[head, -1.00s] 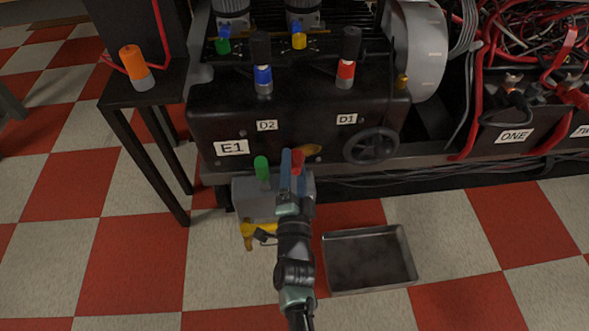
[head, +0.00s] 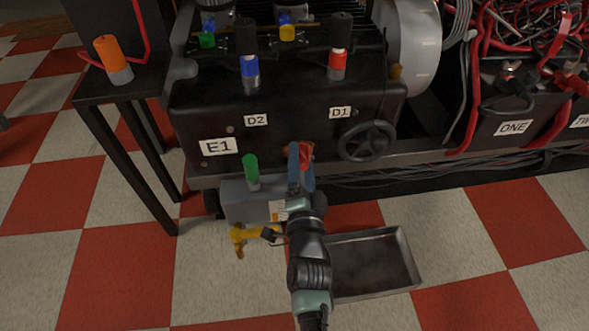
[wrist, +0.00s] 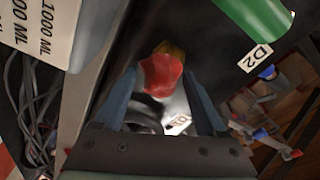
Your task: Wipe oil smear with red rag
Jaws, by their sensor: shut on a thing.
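The red rag (head: 304,154) is pinched between the blue fingers of my gripper (head: 300,165), in front of the black engine housing below the D1 label. In the wrist view the rag (wrist: 161,74) is bunched between the fingertips (wrist: 160,82). The amber-brown oil smear (wrist: 172,48) shows just beyond the rag's upper edge in that view. In the head view the rag and fingers hide most of the smear. The rag overlaps the smear in the picture, but I cannot tell how firmly it touches the housing.
A grey container (head: 238,202) with a green-topped item (head: 251,171) stands just left of my gripper. A black handwheel (head: 367,141) is close on the right. A yellow tool (head: 243,237) and an empty metal tray (head: 408,263) are low beside my arm. A black stand (head: 95,92) is at left.

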